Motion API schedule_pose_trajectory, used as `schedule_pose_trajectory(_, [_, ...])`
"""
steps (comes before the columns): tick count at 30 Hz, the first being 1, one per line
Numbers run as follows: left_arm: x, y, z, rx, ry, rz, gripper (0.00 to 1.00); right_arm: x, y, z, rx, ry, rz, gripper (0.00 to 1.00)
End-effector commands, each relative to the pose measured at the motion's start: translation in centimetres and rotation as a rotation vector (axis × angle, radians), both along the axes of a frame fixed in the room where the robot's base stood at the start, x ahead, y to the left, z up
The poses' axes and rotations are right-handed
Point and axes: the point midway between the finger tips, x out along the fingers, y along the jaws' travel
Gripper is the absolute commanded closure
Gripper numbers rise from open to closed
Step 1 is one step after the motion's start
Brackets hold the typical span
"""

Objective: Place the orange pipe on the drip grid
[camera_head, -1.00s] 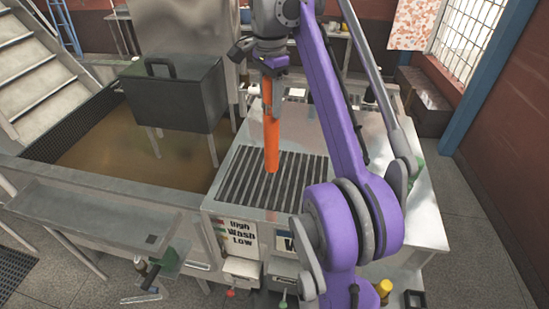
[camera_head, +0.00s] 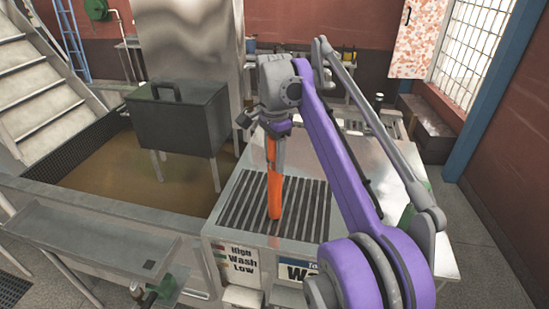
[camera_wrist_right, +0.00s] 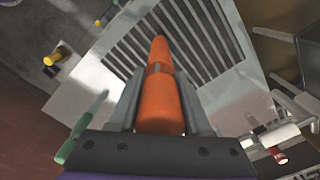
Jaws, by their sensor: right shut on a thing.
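The orange pipe (camera_head: 274,190) hangs nearly upright over the slotted drip grid (camera_head: 238,202) on the metal counter. Its lower end overlaps the grid's front part in the head view; I cannot tell whether it touches. My right gripper (camera_head: 274,150) is shut on the orange pipe near its upper end. In the right wrist view the pipe (camera_wrist_right: 160,95) lies between the two fingers (camera_wrist_right: 160,108), pointing at the grid (camera_wrist_right: 200,38). My left gripper is not in view.
A dark lidded box (camera_head: 180,115) on legs stands in the brown basin (camera_head: 110,172) to the left. A metal shelf (camera_head: 90,238) is at the front left. The counter (camera_head: 365,180) right of the grid is largely clear, partly behind my purple arm.

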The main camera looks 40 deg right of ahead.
Motion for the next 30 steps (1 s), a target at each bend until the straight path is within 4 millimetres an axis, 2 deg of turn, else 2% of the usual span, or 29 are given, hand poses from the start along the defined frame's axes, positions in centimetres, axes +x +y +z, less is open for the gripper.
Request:
schedule_pose_trajectory(1, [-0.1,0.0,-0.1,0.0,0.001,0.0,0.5,0.0,0.0,-0.2,0.0,0.0,0.0,1.0])
schedule_pose_trajectory(2, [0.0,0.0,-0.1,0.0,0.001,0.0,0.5,0.0,0.0,-0.2,0.0,0.0,0.0,0.48])
schedule_pose_trajectory(6, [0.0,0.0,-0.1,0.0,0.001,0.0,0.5,0.0,0.0,-0.2,0.0,0.0,0.0,0.23])
schedule_pose_trajectory(15, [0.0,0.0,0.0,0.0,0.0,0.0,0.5,0.0,0.0,-0.1,0.0,0.0,0.0,0.22])
schedule_pose_trajectory(19, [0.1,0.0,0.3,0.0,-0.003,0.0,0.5,0.0,0.0,1.0,0.0,-0.001,0.0,0.22])
schedule_pose_trajectory(23, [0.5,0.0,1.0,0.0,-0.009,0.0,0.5,0.1,0.0,3.4,0.0,-0.002,0.0,0.22])
schedule_pose_trajectory(30, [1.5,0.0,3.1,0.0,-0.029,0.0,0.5,0.1,0.0,8.8,0.001,-0.004,0.0,0.22])
